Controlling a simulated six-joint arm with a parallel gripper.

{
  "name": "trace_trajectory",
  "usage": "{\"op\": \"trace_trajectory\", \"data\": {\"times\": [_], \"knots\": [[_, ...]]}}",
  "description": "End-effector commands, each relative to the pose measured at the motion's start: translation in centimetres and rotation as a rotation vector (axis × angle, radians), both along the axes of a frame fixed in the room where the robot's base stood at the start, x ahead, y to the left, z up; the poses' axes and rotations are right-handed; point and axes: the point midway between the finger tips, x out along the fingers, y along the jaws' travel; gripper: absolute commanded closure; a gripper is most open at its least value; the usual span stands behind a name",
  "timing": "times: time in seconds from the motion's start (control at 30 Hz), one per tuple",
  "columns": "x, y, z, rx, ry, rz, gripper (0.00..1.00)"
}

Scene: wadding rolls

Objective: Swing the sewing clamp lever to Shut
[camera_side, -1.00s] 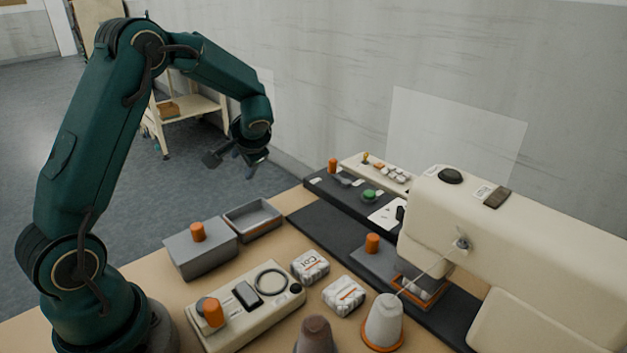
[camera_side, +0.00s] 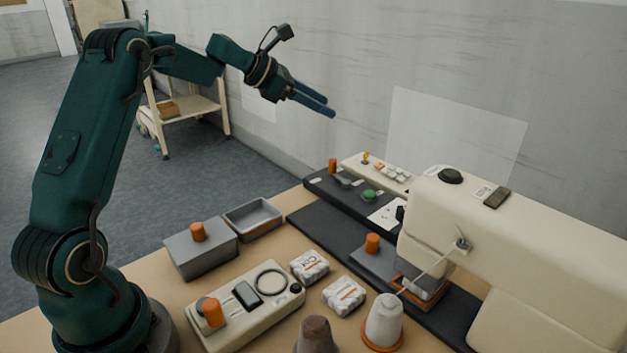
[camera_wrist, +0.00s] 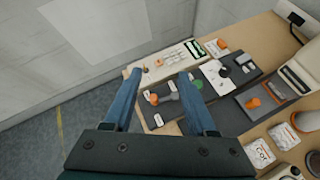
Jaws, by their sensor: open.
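The clamp lever appears to be the orange-knobbed handle (camera_side: 333,166) at the far left end of the dark panel. In the wrist view its orange knob (camera_wrist: 153,98) sits between my fingers, with a grey piece beside it and small white labels nearby; their lettering is too small to read. My gripper (camera_side: 325,106) is open and empty, in the air well above the panel. In the wrist view my gripper (camera_wrist: 160,74) shows two blue fingers spread apart, nothing between them touching.
A green button (camera_side: 369,195) sits on the dark panel (camera_side: 322,185). The cream sewing machine (camera_side: 540,250) stands at right. Wrapped wadding rolls (camera_side: 310,265), a cone (camera_side: 384,320), a grey tray (camera_side: 252,218) and a cream control box (camera_side: 240,320) occupy the table. A clear sheet (camera_side: 455,135) stands behind.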

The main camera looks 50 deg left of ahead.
Motion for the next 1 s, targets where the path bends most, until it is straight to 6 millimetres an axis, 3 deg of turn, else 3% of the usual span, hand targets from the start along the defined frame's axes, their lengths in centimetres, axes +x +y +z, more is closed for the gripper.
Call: {"op": "trace_trajectory", "data": {"times": [0.17, 0.37, 0.6, 0.7, 1.0], "knots": [[1.1, 2.5, 3.8, -0.237, -0.104, 0.166, 0.43], [1.1, 2.3, -1.6, -0.253, -0.096, 0.171, 0.43], [1.1, 2.3, -10.2, -0.252, -0.093, 0.17, 0.43], [1.1, 2.3, -12.7, -0.248, -0.097, 0.168, 0.43], [2.1, 2.1, -14.7, -0.241, -0.106, 0.164, 0.43]]}}
